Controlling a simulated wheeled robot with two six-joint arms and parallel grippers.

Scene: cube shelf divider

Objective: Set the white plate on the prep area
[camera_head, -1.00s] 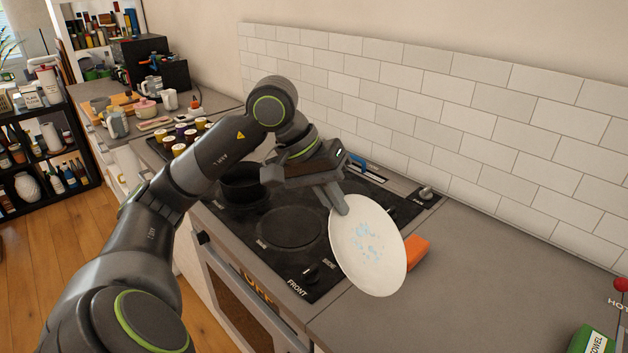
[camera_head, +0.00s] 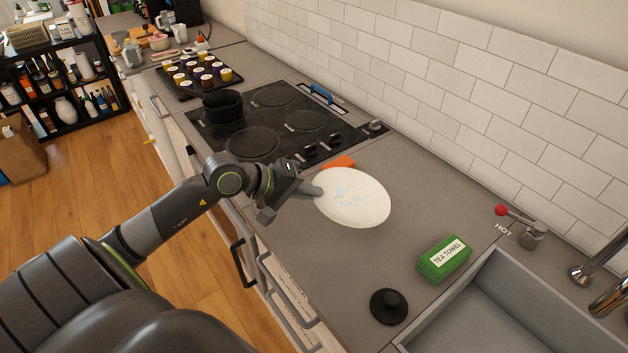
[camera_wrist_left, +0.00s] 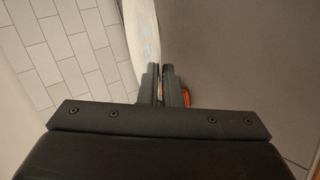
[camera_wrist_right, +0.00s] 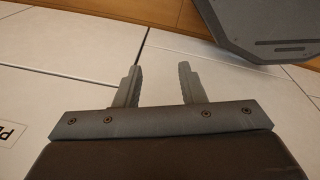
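The white plate (camera_head: 354,200), with pale blue marks on its face, is over the grey counter (camera_head: 394,238) between the stove and the sink in the head view. My left gripper (camera_head: 315,190) is shut on the plate's left rim. The plate's pale edge (camera_wrist_left: 143,40) shows between the fingers (camera_wrist_left: 162,85) in the left wrist view. I cannot tell whether the plate touches the counter. My right gripper (camera_wrist_right: 158,88) is open and empty in the right wrist view, in front of pale panels; it is not in the head view.
An orange sponge-like block (camera_head: 339,162) lies just behind the plate. The stove (camera_head: 262,128) with a black pot (camera_head: 222,106) is beyond. A green tea towel box (camera_head: 444,259), a black knob-topped lid (camera_head: 388,307) and the sink (camera_head: 480,310) are at the right.

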